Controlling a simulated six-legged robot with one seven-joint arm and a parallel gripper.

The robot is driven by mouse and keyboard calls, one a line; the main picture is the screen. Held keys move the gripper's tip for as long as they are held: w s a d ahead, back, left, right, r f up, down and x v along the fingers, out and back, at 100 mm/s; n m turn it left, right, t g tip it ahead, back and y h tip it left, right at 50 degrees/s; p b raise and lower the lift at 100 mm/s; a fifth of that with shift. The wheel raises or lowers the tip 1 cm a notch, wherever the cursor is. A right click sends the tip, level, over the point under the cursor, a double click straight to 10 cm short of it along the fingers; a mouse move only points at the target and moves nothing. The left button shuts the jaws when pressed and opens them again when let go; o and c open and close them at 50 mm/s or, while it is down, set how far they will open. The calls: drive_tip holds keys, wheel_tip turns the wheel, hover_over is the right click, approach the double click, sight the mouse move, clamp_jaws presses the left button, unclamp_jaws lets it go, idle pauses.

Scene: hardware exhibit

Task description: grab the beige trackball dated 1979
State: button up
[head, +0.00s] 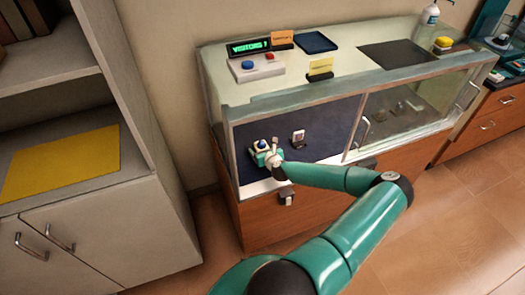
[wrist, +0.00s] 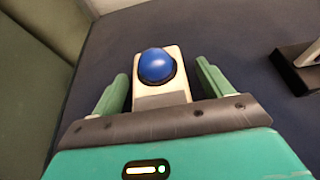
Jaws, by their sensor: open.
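The beige trackball (wrist: 177,97) has a blue ball on top and sits on the dark blue floor of the display case. In the wrist view it lies between the two green fingers of my gripper (wrist: 163,88), with a gap on each side. In the head view the trackball's blue ball (head: 262,144) shows at the left of the case's open front, and my gripper (head: 265,154) is right at it. My gripper is open. The trackball's near end is hidden by my gripper's body, and no date is legible.
A small stand with a light card (head: 298,137) is to the right inside the case, its dark base (wrist: 300,70) near in the wrist view. The case's left wall (wrist: 38,70) is close. A glass door (head: 410,110) covers the right half.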

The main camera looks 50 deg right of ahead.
drive_tip(key=c, duration=1.2)
drive_tip(key=shift+o, duration=0.2)
